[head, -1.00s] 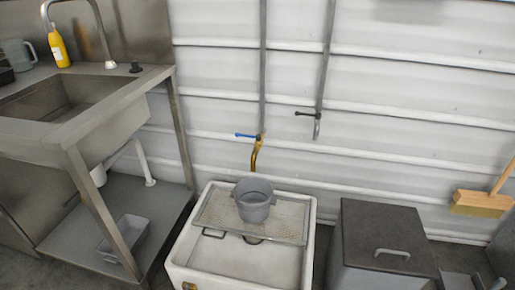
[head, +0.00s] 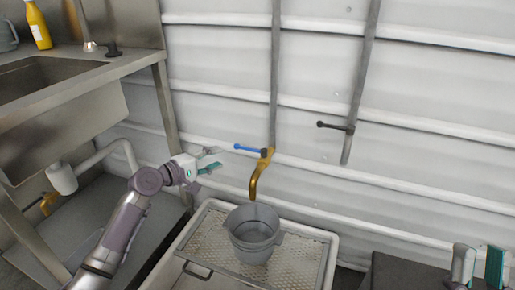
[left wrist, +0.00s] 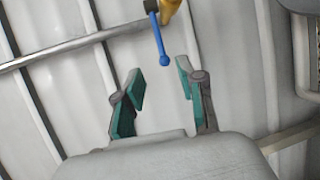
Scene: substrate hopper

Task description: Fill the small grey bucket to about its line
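The small grey bucket (head: 254,234) stands upright on a perforated tray (head: 204,240) across a white basin. A brass tap (head: 258,174) on the wall points down above the bucket, and its blue lever (head: 249,149) points left. My left gripper (head: 213,160) is open and empty, just left of the lever. In the left wrist view the lever (left wrist: 160,40) hangs between and beyond the open fingers (left wrist: 160,95). My right gripper (head: 479,268) shows at the bottom right, fingers apart and empty. No water stream is visible, and the bucket's line cannot be made out.
A dark-handled tap (head: 336,127) is on the wall to the right. A steel sink (head: 60,110) stands at left with a yellow bottle (head: 39,26). A dark lidded bin (head: 400,272) is at the lower right. A white pipe (head: 100,160) runs below the sink.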

